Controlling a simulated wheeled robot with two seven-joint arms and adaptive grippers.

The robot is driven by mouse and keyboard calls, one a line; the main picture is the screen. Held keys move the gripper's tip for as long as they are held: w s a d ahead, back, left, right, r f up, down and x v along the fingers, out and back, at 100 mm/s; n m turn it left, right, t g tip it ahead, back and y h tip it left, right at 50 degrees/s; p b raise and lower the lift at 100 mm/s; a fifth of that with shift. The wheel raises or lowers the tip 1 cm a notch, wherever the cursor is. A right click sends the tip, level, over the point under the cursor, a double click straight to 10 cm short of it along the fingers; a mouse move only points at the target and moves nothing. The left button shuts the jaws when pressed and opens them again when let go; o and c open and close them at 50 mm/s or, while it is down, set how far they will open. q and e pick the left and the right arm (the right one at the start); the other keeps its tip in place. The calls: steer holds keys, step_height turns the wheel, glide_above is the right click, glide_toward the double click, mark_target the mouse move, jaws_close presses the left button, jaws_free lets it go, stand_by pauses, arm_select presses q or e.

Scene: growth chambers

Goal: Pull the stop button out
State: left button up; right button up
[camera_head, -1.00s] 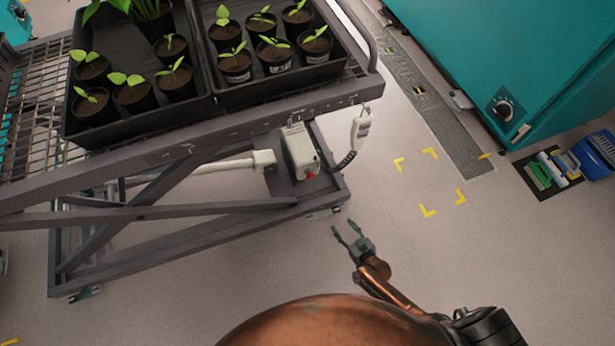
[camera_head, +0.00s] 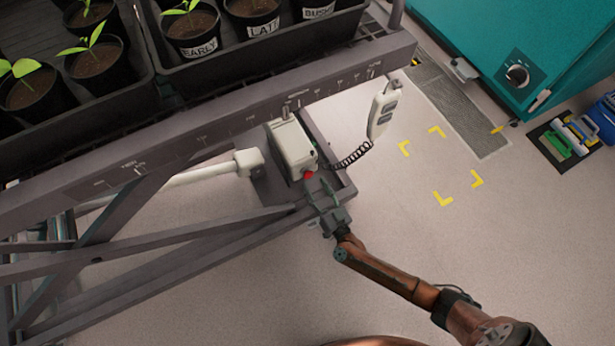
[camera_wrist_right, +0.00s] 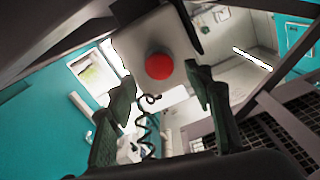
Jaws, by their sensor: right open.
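The red stop button (camera_head: 309,174) sits at the lower end of a pale control box (camera_head: 291,147) under the cart's top frame. My right gripper (camera_head: 318,187) is open, its fingertips close to the button in the head view. In the right wrist view the round red button (camera_wrist_right: 159,66) faces the camera, above and between the two spread fingers of the right gripper (camera_wrist_right: 160,85). The fingers do not appear closed on it. Whether a fingertip touches the box cannot be told. My left gripper is not in view.
A hand control (camera_head: 381,110) hangs on a coiled cord right of the box. The cart's grey rail (camera_head: 220,112) runs above, with potted seedlings in black trays on top. Crossed grey struts (camera_head: 190,240) lie left of my gripper. Open floor (camera_head: 400,220) lies to the right.

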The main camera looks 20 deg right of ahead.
mark_target(310, 177)
steer(key=shift+w+f+b, duration=0.25)
steer(key=shift+w+b, duration=0.2)
steer(key=shift+w, duration=0.7)
steer(key=shift+w+r, duration=0.2)
steer(key=shift+w, duration=0.55)
jaws_close()
